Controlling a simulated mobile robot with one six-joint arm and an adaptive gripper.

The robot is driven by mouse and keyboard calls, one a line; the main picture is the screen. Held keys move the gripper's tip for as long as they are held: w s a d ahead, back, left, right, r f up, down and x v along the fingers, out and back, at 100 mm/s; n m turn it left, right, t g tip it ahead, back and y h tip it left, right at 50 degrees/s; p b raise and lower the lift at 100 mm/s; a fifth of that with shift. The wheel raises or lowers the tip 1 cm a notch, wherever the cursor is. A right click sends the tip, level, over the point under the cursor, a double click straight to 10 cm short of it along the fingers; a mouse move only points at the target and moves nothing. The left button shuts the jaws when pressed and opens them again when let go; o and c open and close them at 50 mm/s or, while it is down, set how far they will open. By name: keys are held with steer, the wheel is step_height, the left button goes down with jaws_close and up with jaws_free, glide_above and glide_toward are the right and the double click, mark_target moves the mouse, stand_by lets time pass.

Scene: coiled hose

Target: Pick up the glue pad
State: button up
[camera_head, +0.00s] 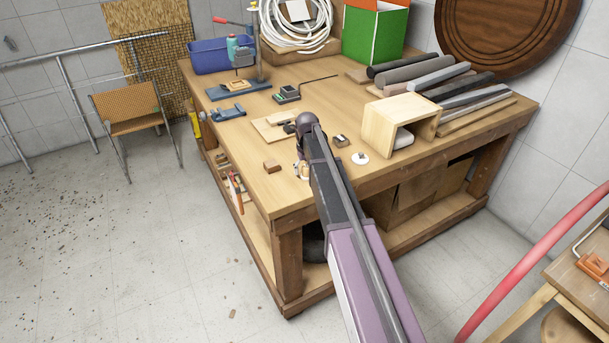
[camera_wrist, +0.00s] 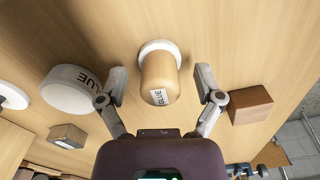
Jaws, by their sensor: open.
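Two things in the wrist view carry the word GLUE, and I cannot tell for sure which is the glue pad. One is a tan cylinder (camera_wrist: 158,75) with a white round base and a small GLUE label. The other is a thick white disc (camera_wrist: 72,92) with GLUE on its side, left of the left finger. My gripper (camera_wrist: 161,84) is open, with its fingers on either side of the tan cylinder and gaps on both sides. In the head view my gripper (camera_head: 303,168) is low over the workbench's front part, and my arm hides much there.
A brown block (camera_wrist: 251,105) lies beside the right finger; it also shows in the head view (camera_head: 272,166). The workbench (camera_head: 255,190) also bears a small box (camera_head: 340,140), a white round piece (camera_head: 360,158) and a wooden open box (camera_head: 377,123). Bare wood lies near the front left edge.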

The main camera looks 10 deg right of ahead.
mark_target(306, 166)
stand_by(0.4)
jaws_close()
steer(key=shift+r, duration=0.2)
step_height(306, 166, up, 3)
steer(key=p, duration=0.3)
steer(key=shift+f, duration=0.15)
steer(key=s+d+r+p, duration=0.1)
steer(key=s+d, duration=0.1)
steer(key=s, duration=0.5)
steer(key=s+d+r+p, duration=0.1)
steer(key=s+d, duration=0.1)
steer(key=s, duration=0.6)
steer(key=shift+s+d, duration=0.2)
steer(key=c, duration=0.7)
jaws_free()
steer(key=c, duration=0.4)
